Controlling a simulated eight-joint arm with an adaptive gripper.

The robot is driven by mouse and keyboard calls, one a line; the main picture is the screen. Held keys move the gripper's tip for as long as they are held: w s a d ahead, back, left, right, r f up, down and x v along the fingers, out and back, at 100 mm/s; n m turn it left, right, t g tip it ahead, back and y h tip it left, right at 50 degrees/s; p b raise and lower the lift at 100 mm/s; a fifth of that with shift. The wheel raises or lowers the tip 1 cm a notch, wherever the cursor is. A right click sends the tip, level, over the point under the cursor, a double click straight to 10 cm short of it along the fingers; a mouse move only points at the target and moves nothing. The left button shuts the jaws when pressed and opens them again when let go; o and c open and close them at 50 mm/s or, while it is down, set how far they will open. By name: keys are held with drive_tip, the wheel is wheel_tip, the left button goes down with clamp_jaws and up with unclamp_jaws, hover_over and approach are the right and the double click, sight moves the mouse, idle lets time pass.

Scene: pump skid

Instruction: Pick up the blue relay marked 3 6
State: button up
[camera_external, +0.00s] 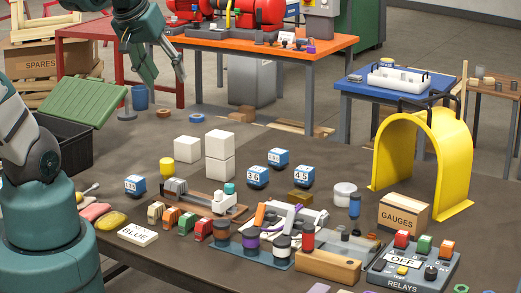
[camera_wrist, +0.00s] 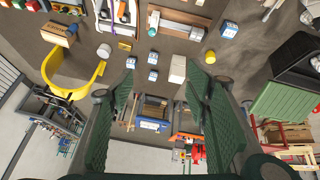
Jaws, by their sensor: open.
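The blue relay that reads 3 6 (camera_external: 257,177) is a small blue cube with white label faces on the dark table, right of the white blocks. Another blue relay marked 4 5 (camera_external: 302,175) stands to its right, and a third blue relay (camera_external: 278,157) stands just behind. A further blue relay (camera_external: 135,185) sits at the left. My gripper (camera_external: 166,80) is open and empty, high above the table's far side, well apart from the relays. In the wrist view several small blue cubes (camera_wrist: 153,58) show beyond the open fingers; their numbers are not legible there.
Stacked white blocks (camera_external: 219,157) stand left of the 3 6 relay. A yellow arch (camera_external: 437,150), a gauges box (camera_external: 403,213) and a relays panel (camera_external: 413,268) are at the right. Tools and parts crowd the front. Table around the 3 6 relay is mostly free.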

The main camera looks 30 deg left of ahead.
drive_tip(key=w+f+n+g+b, duration=0.2)
drive_tip(key=w+n, duration=0.2)
drive_tip(key=w, duration=0.7)
drive_tip(key=n+g+h+b, duration=0.4)
drive_tip(key=n+b, duration=0.2)
drive_tip(key=n, duration=0.5)
hover_over(257, 169)
drive_tip(key=a, duration=0.3)
wheel_tip(257, 169, down, 31)
drive_tip(key=shift+d, duration=0.25)
drive_tip(key=shift+x, duration=1.3)
drive_tip(key=shift+f, duration=0.1)
